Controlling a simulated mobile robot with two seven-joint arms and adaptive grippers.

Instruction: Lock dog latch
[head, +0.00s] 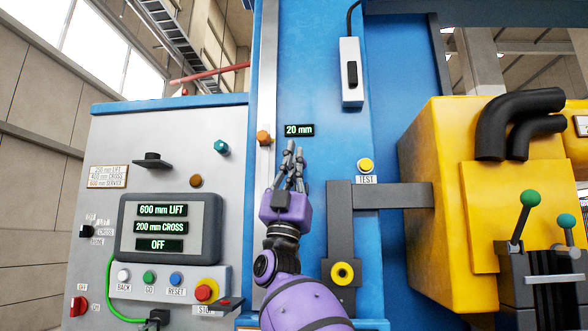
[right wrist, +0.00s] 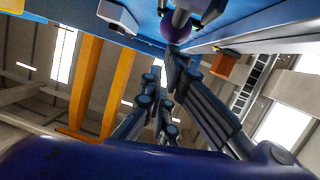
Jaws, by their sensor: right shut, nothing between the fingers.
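No part is labelled as the dog latch, and I cannot tell for sure which part it is. An orange knob (head: 263,137) sits on the pale vertical rail (head: 267,70) of the blue column. My right gripper (head: 293,155) points up in front of the column, to the right of and slightly below that knob, just under the 20 mm display (head: 299,130). Its fingers are shut and empty. In the right wrist view the fingers (right wrist: 166,72) reach up toward the blue surface, with an orange block (right wrist: 222,67) to their right. My left gripper is not seen.
A grey control panel (head: 115,240) with a screen (head: 170,228) and buttons stands left. A grey bracket (head: 340,220) and yellow machine (head: 445,240) with green-knobbed levers (head: 530,198) are right. A white box (head: 350,75) hangs above. The column between box and bracket is mostly clear.

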